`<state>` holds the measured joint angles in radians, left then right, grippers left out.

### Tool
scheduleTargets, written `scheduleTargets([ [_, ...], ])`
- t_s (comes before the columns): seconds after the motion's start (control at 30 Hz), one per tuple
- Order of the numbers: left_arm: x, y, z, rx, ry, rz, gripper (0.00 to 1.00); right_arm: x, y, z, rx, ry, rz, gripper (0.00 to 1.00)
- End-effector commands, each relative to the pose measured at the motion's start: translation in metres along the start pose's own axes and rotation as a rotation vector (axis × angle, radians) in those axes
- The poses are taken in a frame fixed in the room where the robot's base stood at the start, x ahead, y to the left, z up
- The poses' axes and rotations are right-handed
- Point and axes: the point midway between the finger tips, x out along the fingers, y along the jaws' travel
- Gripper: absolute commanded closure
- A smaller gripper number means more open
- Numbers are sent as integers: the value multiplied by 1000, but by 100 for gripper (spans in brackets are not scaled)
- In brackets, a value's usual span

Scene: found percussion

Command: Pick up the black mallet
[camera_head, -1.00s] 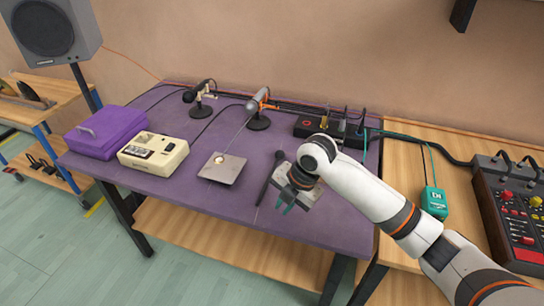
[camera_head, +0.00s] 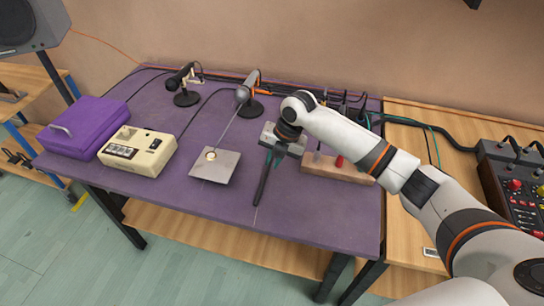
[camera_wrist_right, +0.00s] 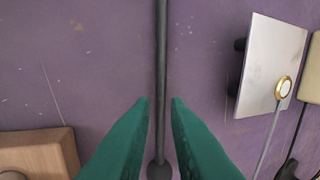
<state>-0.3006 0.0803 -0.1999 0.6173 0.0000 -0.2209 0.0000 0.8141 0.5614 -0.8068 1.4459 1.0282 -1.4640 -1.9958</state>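The black mallet lies on the purple table; its dark handle (camera_head: 261,188) shows in the head view, pointing toward the table's front edge. My right gripper (camera_head: 273,157) hangs over its far part and hides that end. In the right wrist view the mallet's thin shaft (camera_wrist_right: 162,60) runs down between the two teal fingertips of my right gripper (camera_wrist_right: 159,102), with a gap on each side. Its rounded dark head (camera_wrist_right: 159,171) shows at the bottom edge between the fingers. The right gripper is open. My left gripper is not in view.
A wooden block (camera_head: 325,171) with a red knob sits to the right. A cream recorder (camera_head: 150,160) and purple case (camera_head: 75,140) stand farther left. The purple tabletop (camera_head: 325,225) is bare in front.

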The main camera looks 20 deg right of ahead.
Motion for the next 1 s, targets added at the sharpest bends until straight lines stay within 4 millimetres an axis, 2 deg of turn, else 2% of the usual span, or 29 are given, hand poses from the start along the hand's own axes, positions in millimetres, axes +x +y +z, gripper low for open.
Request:
scheduleTargets([
  [0.03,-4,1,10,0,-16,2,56,8,-1,1,2,-6,2,85],
  [0.1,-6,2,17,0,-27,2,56,19,-1,0,2,-4,2,85],
  [0.3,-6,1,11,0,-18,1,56,37,0,-1,1,-1,1,85],
  [0.5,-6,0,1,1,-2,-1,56,38,0,-1,0,0,0,85],
  [0.6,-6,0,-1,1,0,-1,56,38,0,-1,0,0,0,100],
  [1.0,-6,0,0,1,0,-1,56,37,0,-1,1,0,1,100],
])
